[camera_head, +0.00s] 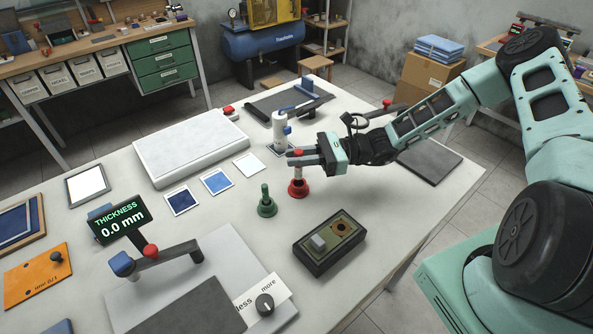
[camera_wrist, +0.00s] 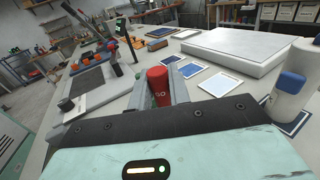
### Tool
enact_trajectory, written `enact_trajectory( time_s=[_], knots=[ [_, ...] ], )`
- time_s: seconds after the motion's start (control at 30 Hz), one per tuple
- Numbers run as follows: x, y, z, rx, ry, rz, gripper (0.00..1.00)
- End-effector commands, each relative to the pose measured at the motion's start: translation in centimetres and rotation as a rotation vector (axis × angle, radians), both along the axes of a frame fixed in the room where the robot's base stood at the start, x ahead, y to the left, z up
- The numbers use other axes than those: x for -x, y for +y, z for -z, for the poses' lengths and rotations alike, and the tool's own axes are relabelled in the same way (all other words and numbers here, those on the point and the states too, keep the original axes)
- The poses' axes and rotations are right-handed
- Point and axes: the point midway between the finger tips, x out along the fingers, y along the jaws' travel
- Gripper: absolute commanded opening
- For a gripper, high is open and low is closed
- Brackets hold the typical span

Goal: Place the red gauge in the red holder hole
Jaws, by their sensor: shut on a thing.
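The red gauge (camera_head: 298,188) is upright, with a wide red base and a grey stem. My gripper (camera_head: 300,158) is shut on its upper part from the right. In the wrist view the gauge's red top (camera_wrist: 158,84), with pale lettering, sits between the two fingers. I cannot tell whether its base touches the table. A similar green gauge (camera_head: 266,203) stands to its left. A dark holder block (camera_head: 323,262) lies in front, with a grey piece on its top and a dark round hole (camera_head: 340,226) with an orange-brown rim.
A white slab (camera_head: 190,146) and a white post with a blue part (camera_head: 280,130) are behind my gripper. Blue sample cards (camera_head: 216,181) lie left. A display reading 0.0 mm (camera_head: 119,219) and a lever device stand front left. Table between gauges and holder is clear.

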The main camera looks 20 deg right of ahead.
Motion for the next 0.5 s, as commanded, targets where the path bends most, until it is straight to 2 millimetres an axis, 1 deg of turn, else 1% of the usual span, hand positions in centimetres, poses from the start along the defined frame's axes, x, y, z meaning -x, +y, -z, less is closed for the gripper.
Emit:
enact_trajectory(
  time_s=[0.07, 0.2, 0.3, 0.4, 0.5],
  knots=[
    [0.0, 0.0, 0.6, 0.0, 0.001, 0.0, 0.0],
    [0.0, 0.0, 2.7, -0.001, 0.004, 0.001, 0.0],
    [0.0, 0.1, 3.9, -0.001, 0.001, -0.001, 0.0],
    [0.0, 0.0, 4.4, 0.0, 0.0, -0.001, 0.0],
    [0.0, 0.0, 4.5, 0.0, -0.001, -0.001, 0.0]
  ],
)
